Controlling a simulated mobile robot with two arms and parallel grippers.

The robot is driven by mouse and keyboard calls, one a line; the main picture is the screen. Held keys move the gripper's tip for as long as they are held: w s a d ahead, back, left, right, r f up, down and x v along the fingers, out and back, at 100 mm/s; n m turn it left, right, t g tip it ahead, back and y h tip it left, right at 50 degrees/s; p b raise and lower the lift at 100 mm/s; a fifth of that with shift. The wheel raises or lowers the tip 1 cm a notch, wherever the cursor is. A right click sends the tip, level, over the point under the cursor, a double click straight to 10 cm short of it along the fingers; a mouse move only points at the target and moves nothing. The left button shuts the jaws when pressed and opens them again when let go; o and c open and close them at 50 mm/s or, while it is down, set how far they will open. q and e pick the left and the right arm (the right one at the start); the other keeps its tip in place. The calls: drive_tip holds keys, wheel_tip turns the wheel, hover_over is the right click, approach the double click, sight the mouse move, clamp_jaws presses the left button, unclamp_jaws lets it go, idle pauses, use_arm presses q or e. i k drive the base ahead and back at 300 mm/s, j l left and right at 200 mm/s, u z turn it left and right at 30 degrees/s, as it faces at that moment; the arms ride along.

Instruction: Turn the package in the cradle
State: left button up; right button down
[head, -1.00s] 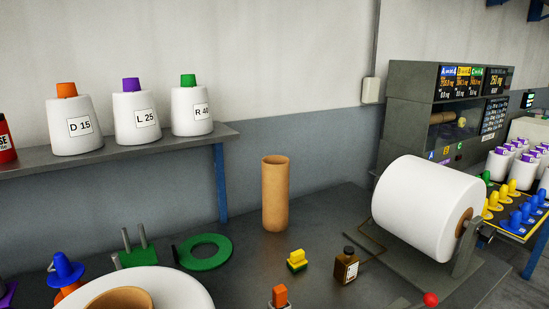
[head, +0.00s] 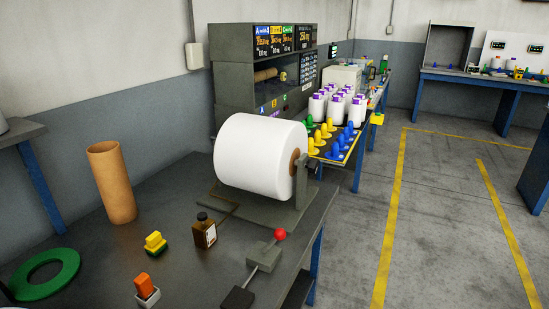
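The package is a large white yarn cylinder (head: 255,152) lying on its side in the cradle. Its brown core end (head: 295,162) faces right. The cradle (head: 262,213) is a grey metal base with an upright support at the package's right end, standing on the dark workbench. A grey block with a lever and red ball knob (head: 280,234) sits in front of the cradle. Neither of my grippers shows in the head view.
A brown bottle (head: 204,231), a yellow-and-green block (head: 155,243), an orange piece (head: 146,287), a cardboard tube (head: 112,182) and a green ring (head: 45,273) stand or lie on the workbench (head: 185,187). Open floor (head: 440,210) with yellow lines lies to the right.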

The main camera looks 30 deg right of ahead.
sight(255, 153)
drive_tip(key=i+l, duration=0.1)
drive_tip(key=l, duration=1.05)
drive_tip(key=i+l, duration=0.15)
drive_tip(key=l, duration=0.45)
drive_tip(key=i+l, duration=0.1)
drive_tip(key=l, duration=0.45)
drive_tip(key=i+l, duration=0.1)
drive_tip(key=l, duration=0.5)
